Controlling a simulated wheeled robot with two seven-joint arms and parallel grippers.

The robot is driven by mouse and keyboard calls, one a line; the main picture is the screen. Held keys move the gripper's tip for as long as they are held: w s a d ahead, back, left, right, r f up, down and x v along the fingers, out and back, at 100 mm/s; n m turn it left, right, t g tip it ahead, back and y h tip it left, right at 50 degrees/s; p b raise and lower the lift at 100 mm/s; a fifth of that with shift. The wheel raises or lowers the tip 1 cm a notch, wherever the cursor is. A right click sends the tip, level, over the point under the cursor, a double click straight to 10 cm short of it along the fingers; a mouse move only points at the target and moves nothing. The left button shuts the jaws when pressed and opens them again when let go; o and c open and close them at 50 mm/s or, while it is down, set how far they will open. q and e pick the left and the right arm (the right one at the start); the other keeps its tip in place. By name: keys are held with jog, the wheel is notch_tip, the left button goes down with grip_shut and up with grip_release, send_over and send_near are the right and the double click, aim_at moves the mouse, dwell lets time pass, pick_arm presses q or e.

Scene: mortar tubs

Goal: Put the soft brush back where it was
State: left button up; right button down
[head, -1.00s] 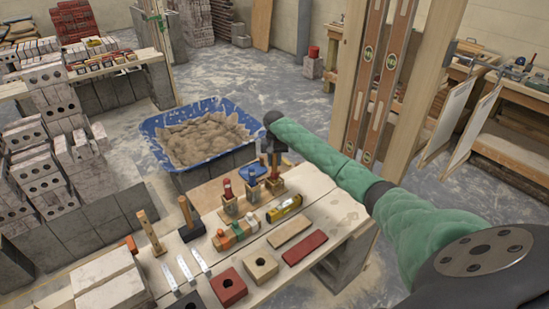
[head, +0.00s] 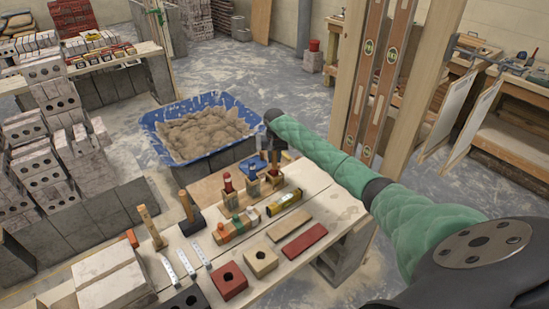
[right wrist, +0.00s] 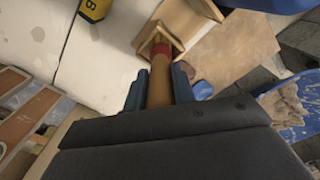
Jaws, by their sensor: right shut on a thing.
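The soft brush (right wrist: 159,84) has a wooden handle and a red band. My right gripper (right wrist: 158,92) is shut on its handle, with a blue-grey finger on each side. The brush's red end is at the mouth of a wooden holder (right wrist: 176,18); the bristles are hidden, so I cannot tell how deep they sit. In the head view my right gripper (head: 274,150) is above the rightmost of the small wooden holders (head: 273,183) on the plank bench. My left gripper is not in view.
A red-topped tool (head: 228,183) and a blue one (head: 254,168) stand close left of the gripper. A blue mortar tub (head: 160,150) is behind.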

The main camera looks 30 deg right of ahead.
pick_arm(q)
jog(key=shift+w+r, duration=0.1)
pick_arm(e)
jog(key=shift+f, duration=0.3)
jog(key=c, duration=1.1)
grip_release()
jog(key=shift+r, duration=0.4)
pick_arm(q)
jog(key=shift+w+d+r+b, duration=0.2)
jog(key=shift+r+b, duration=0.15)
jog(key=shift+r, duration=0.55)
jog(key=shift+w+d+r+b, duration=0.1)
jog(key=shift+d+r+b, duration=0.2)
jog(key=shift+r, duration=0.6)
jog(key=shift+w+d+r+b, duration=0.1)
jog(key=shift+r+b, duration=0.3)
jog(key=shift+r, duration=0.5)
pick_arm(e)
jog(key=shift+r, duration=3.5)
jog(key=shift+f, duration=0.1)
